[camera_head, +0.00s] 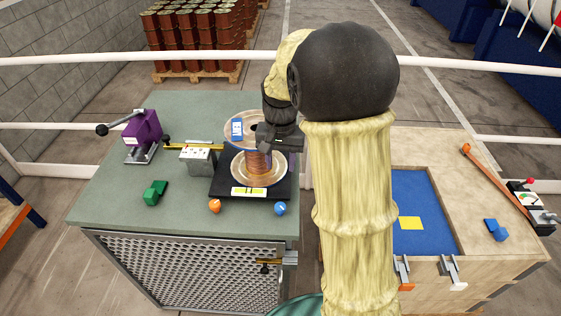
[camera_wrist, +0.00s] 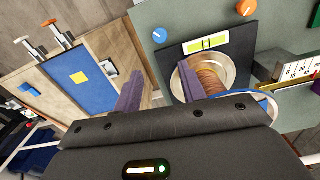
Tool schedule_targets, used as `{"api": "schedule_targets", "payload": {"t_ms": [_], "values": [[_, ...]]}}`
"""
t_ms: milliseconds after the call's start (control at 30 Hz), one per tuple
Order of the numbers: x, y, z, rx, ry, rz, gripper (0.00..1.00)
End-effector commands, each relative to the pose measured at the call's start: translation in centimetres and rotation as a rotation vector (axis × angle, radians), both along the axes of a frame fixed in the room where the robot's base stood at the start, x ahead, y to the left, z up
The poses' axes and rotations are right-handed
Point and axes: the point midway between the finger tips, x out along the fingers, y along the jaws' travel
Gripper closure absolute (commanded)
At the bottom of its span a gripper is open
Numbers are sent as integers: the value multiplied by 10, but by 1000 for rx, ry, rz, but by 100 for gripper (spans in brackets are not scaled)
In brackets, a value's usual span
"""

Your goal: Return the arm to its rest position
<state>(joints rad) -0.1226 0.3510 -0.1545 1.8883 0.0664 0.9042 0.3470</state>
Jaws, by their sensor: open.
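My gripper (camera_head: 268,138) is over the green-grey bench top, close to a copper-wound spool (camera_head: 257,165) with clear flanges. In the wrist view my gripper (camera_wrist: 160,80) has its two purple-grey fingers apart with nothing between them. The right finger partly covers the spool (camera_wrist: 210,75) there; I cannot tell whether they touch. The spool stands upright on a black base (camera_head: 281,185) with a yellow-green label. My arm is extended forward over the workspace and hides part of the bench's right side and the wooden table's left side.
A purple clamp device (camera_head: 143,130), a white-faced box (camera_head: 198,157), a green block (camera_head: 155,192), an orange knob (camera_head: 215,206) and a blue knob (camera_head: 280,208) surround the spool. The wooden table (camera_head: 510,256) at right has a blue recess. A white rail (camera_head: 220,57) runs behind.

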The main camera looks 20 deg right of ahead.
Motion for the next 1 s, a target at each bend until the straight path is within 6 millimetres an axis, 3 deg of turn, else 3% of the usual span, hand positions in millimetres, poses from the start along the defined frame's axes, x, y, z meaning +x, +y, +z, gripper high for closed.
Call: {"api": "schedule_targets", "payload": {"t_ms": [433, 567, 667, 1000], "values": [[-1, 0, 0, 1, 0, 2, 59], [-11, -1, -2, 2, -15, 26, 59], [-29, -1, -6, 3, -43, 75, 59], [-123, -1, -28, -29, -186, 329, 59]]}}
